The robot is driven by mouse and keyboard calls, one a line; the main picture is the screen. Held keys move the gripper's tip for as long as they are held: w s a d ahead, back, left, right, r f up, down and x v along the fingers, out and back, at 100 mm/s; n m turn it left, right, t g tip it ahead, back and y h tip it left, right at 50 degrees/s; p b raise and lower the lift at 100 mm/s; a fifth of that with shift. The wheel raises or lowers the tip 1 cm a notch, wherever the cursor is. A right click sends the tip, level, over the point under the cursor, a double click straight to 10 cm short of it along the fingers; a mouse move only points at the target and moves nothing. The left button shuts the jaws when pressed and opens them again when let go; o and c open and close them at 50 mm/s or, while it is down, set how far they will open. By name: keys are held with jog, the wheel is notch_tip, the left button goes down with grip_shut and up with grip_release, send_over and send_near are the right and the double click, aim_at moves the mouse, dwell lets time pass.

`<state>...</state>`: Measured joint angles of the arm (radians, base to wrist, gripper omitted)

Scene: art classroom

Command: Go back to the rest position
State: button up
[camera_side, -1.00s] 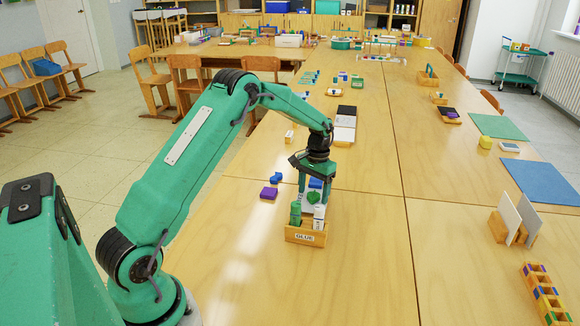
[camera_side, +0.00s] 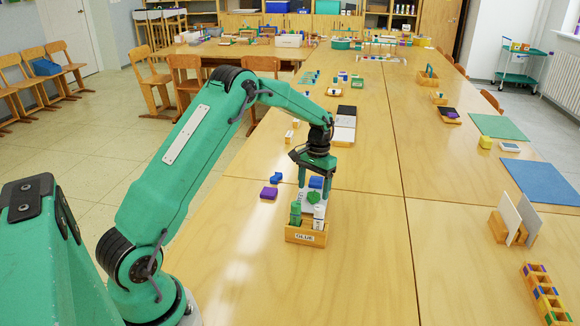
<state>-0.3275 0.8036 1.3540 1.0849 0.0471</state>
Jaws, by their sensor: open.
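My gripper (camera_side: 317,185) points down over the wooden box labelled GLUE (camera_side: 306,237). Its fingers are apart. In the box stand a green glue stick (camera_side: 296,213) and a white glue stick (camera_side: 319,217). A green piece (camera_side: 313,198) and a white item show behind them, just under the fingers. I cannot tell from this angle whether the fingers touch any of these. My arm is bent, reaching from the lower left out over the table.
A black and white tray (camera_side: 344,126) lies behind. Upright white panels (camera_side: 518,220) and a divided wooden holder (camera_side: 543,292) stand at right. The table between is clear.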

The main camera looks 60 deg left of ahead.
jog(key=shift+r, duration=2.2)
jog(key=shift+s+d+r, duration=0.1)
jog(key=shift+d+r, duration=0.1)
jog(key=shift+r, duration=0.15)
jog(key=s+d+r+m+t, duration=0.1)
jog(key=s+d+r+t, duration=0.1)
jog(key=s+d+r, duration=0.5)
jog(key=s+d+r+m+t, duration=0.1)
jog(key=s+d+r, duration=0.25)
jog(key=r, duration=0.45)
jog(key=s+d+t, duration=0.2)
jog(key=s+d, duration=0.1)
jog(key=s, duration=0.6)
jog(key=s+d+m+t, duration=0.1)
jog(key=s+d, duration=0.2)
jog(key=s, duration=0.6)
jog(key=shift+s+d+r+t, duration=0.2)
jog(key=shift+d+r+t, duration=0.1)
jog(key=shift+r+t, duration=0.1)
